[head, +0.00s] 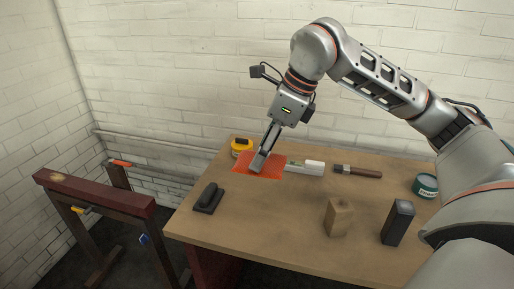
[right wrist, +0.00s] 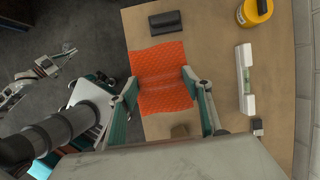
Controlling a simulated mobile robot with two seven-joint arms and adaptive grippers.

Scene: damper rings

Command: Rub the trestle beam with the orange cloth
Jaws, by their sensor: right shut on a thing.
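The orange cloth (head: 243,168) is on the workbench near its back left part, and it fills the middle of the right wrist view (right wrist: 162,95). My right gripper (head: 259,164) points down at the cloth and is shut on it; the cloth shows between its two fingers in the right wrist view (right wrist: 161,80). The trestle beam (head: 95,191) is dark red and lies across wooden legs left of the bench, apart from the cloth. My left gripper (right wrist: 48,64) seems to show small at the left of the right wrist view; its jaws are unclear.
A yellow tin (head: 241,146), a level (head: 305,167) and a brush (head: 358,171) lie along the back. A wooden block (head: 338,217), dark block (head: 398,223) and green tin (head: 425,185) stand right. Clamps hang on the trestle.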

